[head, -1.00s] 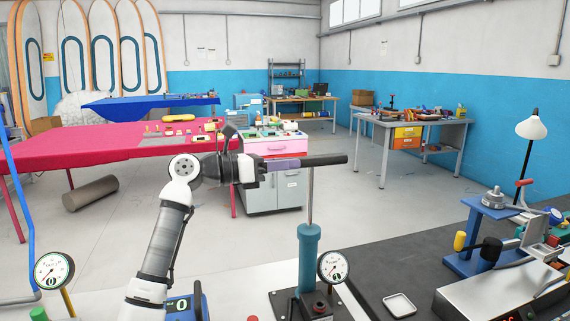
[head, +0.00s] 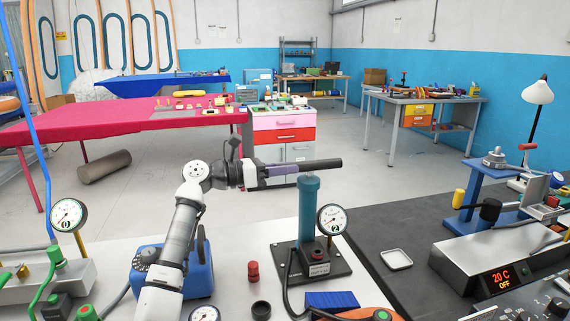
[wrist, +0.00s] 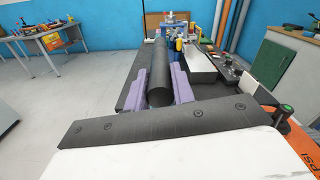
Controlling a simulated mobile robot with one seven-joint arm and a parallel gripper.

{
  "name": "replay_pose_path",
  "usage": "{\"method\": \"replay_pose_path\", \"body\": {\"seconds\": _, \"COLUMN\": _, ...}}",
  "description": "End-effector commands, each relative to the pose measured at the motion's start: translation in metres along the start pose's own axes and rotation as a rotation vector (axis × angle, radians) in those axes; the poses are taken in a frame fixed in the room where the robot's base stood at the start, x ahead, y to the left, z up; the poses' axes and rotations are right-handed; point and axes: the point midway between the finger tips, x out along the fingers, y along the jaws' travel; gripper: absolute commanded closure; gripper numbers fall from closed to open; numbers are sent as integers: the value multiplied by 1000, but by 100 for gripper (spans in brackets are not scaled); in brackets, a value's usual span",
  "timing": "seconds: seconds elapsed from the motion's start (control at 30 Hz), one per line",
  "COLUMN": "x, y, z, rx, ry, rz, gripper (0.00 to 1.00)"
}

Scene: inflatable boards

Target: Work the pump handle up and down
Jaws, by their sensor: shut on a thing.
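The pump has a teal cylinder (head: 309,210) standing upright on a dark base plate (head: 311,262), with a round white gauge (head: 332,219) beside it. Its black bar handle (head: 316,164) lies level, close above the cylinder's top, and no rod shows between them. My gripper (head: 281,172) is shut on the left part of the handle, coming from the left. In the wrist view the handle (wrist: 159,75) runs between the two purple fingers, and my gripper (wrist: 160,88) grips it from both sides. The fingers partly cover the handle.
A blue box (head: 190,268) stands behind my arm at lower left. A small red piece (head: 253,271) and a black ring (head: 261,310) lie near the pump base. A white tray (head: 396,259) lies on the dark mat to the right. Air above the pump is clear.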

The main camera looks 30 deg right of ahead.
Motion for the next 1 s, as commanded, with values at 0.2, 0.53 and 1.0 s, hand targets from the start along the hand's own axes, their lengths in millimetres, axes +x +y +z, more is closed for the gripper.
{"method": "replay_pose_path", "body": {"seconds": 0.2, "x": 1, "y": 2, "z": -10, "rx": -8, "ry": 15, "rz": -4, "gripper": 100}}
{"method": "replay_pose_path", "body": {"seconds": 0.53, "x": 1, "y": 1, "z": -8, "rx": -6, "ry": 10, "rz": -2, "gripper": 54}}
{"method": "replay_pose_path", "body": {"seconds": 1.0, "x": -31, "y": 2, "z": -6, "rx": -2, "ry": 6, "rz": 3, "gripper": 54}}
